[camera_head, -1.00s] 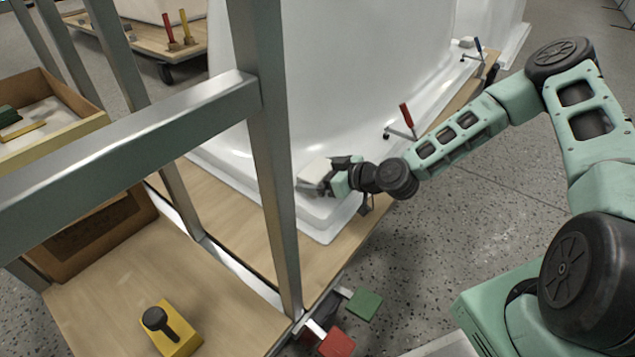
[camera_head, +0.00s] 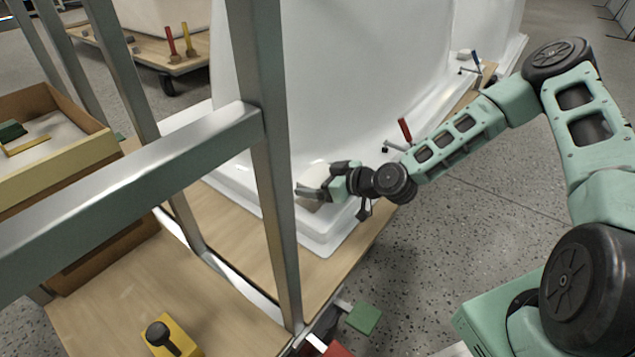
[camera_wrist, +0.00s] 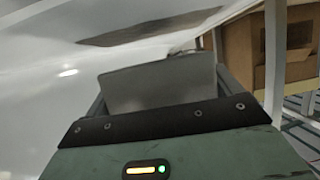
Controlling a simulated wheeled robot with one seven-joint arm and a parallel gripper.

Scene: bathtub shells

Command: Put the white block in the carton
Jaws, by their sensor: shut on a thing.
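The white block (camera_head: 314,178) is between the fingers of my gripper (camera_head: 312,191), at the foot of the white tub shell in the head view. My gripper is shut on it. In the wrist view the block (camera_wrist: 160,86) looks pale grey and stands between the two fingers. It is close to the shell's flange, and I cannot tell whether it touches it. A brown carton (camera_wrist: 290,50) shows at the right of the wrist view. In the head view a brown carton (camera_head: 105,250) stands at the left, partly hidden behind a metal frame bar.
Metal frame posts and a rail (camera_head: 265,170) stand between the carton side and my gripper. An open box (camera_head: 50,165) with green and yellow things sits at the upper left. A red-handled clamp (camera_head: 404,130) is near my wrist. A yellow block with a black knob (camera_head: 168,340) lies in front.

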